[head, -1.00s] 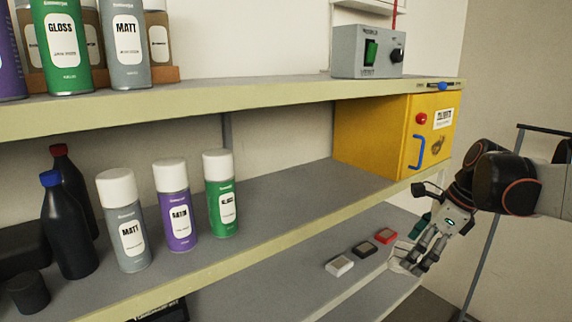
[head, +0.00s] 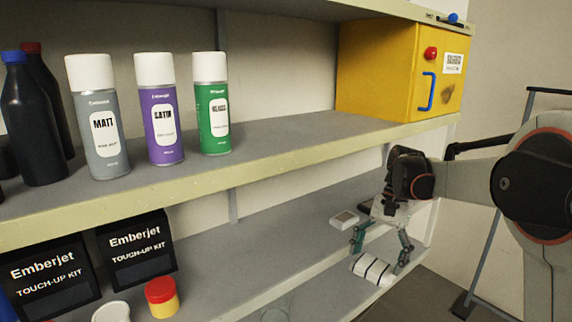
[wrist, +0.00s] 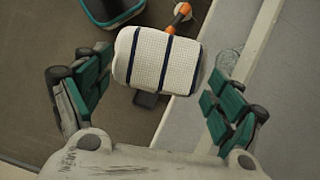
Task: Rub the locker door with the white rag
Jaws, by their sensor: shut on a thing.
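The white rag (head: 372,270) is a roll with dark stripes at the front edge of the lower shelf. My gripper (head: 379,258) points down with its teal-padded fingers spread around the rag's two ends. Whether the rag touches the shelf I cannot tell. The yellow locker (head: 375,72) stands on the shelf above, at the right end. Its door (head: 440,70) is closed, with a blue handle, a red button, a label and a dark smudge.
Spray cans (head: 160,115) and dark bottles (head: 40,120) stand left on the middle shelf (head: 300,140). The lower shelf holds boxes (head: 140,250), a red-lidded jar (head: 161,297) and a pale block (head: 344,219). A dark frame (head: 485,260) stands right. Floor clutter (wrist: 112,10) shows below the rag.

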